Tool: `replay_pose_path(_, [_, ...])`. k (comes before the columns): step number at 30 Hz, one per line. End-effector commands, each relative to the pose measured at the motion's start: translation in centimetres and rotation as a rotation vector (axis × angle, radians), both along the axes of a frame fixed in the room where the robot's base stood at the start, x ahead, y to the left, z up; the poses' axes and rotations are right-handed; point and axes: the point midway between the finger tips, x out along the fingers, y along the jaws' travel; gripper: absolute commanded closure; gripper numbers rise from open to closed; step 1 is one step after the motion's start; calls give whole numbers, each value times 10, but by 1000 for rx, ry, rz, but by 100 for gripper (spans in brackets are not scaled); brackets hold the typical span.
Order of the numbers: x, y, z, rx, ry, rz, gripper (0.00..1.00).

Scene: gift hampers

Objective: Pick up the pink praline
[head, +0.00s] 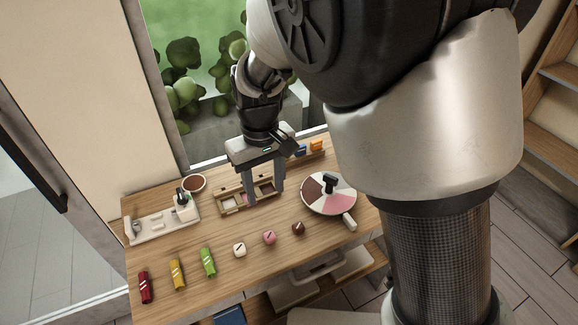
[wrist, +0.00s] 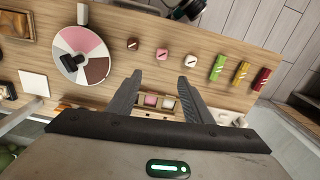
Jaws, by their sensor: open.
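The pink praline (head: 269,237) sits on the table's front part, in a row between a white praline (head: 239,249) and a dark praline (head: 298,228). In the wrist view the pink praline (wrist: 162,53) lies beyond my fingertips, with bare wood around it. My gripper (head: 265,196) is open and empty, pointing down over the compartmented wooden box (head: 224,210) behind the row. In the wrist view my gripper (wrist: 159,78) has its fingers spread, with pale and pink pieces in the box's compartments showing between them.
A round sectioned turntable (head: 314,207) stands right of the box. Red, yellow and green wrapped bars (head: 208,262) lie at the front left. A white tray (head: 160,226) and a brown bowl (head: 194,183) are at the left. Bare wood surrounds the praline row.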

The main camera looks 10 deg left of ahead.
Motion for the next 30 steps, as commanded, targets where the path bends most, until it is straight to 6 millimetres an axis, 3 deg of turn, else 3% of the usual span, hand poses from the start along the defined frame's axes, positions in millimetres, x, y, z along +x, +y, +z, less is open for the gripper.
replay_pose_path(15, [-1,-2,-103,-3,3,-2,54])
replay_pose_path(23, [-1,-1,-121,-2,1,-1,54])
replay_pose_path(30, [-5,0,-157,-3,3,-2,54])
